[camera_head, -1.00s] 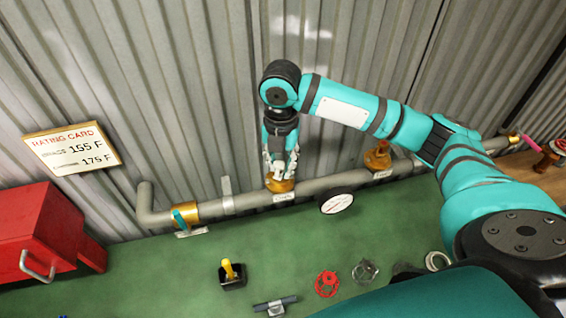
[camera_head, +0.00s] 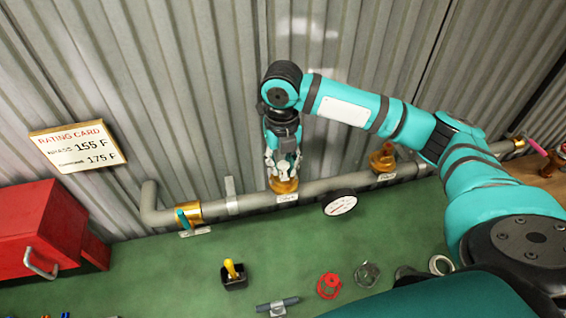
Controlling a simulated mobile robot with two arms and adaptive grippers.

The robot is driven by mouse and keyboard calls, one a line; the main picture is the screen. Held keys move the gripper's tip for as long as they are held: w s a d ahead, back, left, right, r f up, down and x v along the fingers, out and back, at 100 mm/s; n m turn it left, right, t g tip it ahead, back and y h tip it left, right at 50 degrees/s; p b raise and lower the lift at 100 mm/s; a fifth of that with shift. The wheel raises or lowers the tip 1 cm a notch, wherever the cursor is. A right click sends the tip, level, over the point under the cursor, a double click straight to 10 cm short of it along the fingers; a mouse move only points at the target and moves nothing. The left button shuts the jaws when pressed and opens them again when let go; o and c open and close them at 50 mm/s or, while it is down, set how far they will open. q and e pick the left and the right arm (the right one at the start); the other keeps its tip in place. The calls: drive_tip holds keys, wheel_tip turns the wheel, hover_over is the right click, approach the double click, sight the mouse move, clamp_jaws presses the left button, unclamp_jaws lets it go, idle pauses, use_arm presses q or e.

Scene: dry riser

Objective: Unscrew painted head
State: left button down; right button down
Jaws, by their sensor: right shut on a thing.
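A grey pipe (camera_head: 325,185) runs along the foot of the corrugated wall. A brass fitting (camera_head: 284,186) stands up from its middle, with a small label below. My right gripper (camera_head: 283,172) points down onto this fitting and is shut on the sprinkler head there. The fingers hide most of the head, so its paint cannot be made out. Another brass fitting (camera_head: 382,157) with a label stands on the pipe to the right. My left gripper is not in view.
A rating card (camera_head: 77,146) is at the left above a red box (camera_head: 40,235). A brass valve with a teal lever (camera_head: 185,217), a gauge (camera_head: 340,203), a yellow-handled item (camera_head: 233,274), a red wheel (camera_head: 329,286) and a grey ring (camera_head: 367,274) are nearby. Green surface is clear at left centre.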

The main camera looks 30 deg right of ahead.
sight(282, 161)
drive_tip(key=c, duration=1.7)
unclamp_jaws()
clamp_jaws()
drive_tip(key=shift+r, duration=0.45)
drive_tip(key=shift+r, duration=1.05)
drive_tip(key=shift+r, duration=2.5)
